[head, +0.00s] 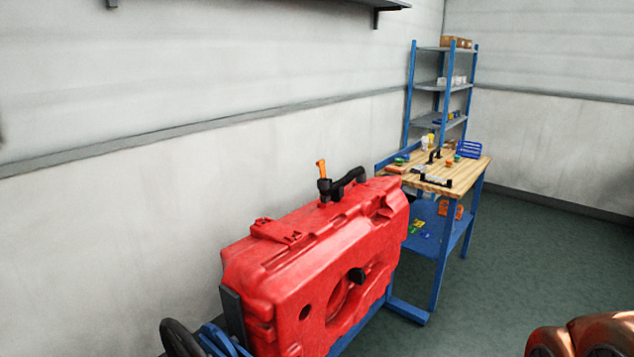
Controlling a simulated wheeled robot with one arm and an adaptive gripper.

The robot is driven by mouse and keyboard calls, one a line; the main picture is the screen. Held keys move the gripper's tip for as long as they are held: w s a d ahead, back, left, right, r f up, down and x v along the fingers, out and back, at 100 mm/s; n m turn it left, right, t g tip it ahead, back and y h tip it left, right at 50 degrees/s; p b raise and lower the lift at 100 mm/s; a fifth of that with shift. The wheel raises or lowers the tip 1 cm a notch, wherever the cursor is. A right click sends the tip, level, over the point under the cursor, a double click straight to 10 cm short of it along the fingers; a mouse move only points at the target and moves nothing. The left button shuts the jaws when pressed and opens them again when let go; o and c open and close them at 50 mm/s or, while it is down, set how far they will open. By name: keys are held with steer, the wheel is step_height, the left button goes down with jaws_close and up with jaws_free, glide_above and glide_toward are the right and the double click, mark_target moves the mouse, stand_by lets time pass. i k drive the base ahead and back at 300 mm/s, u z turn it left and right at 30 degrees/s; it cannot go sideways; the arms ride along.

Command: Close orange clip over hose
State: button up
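The orange clip (321,169) stands upright on top of a black fitting (325,188) on the red tank (276,260) in the head view. It points up, apart from the hose. The black hose (348,181) runs from beside the fitting to the right along the tank's top. The clip is small here, so its exact hinge and latch cannot be told. My gripper is not in view.
A wooden-topped workbench (466,171) with blue legs and several small items stands behind the tank. A blue shelf rack (439,80) is in the back corner. A black wheel (178,338) is at the lower left. The green floor to the right is mostly clear.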

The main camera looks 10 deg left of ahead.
mark_target(320, 164)
steer(key=u, duration=2.4)
steer(key=i, duration=3.2)
steer(key=z, duration=3)
steer(key=i, duration=0.45)
steer(key=z, duration=0.45)
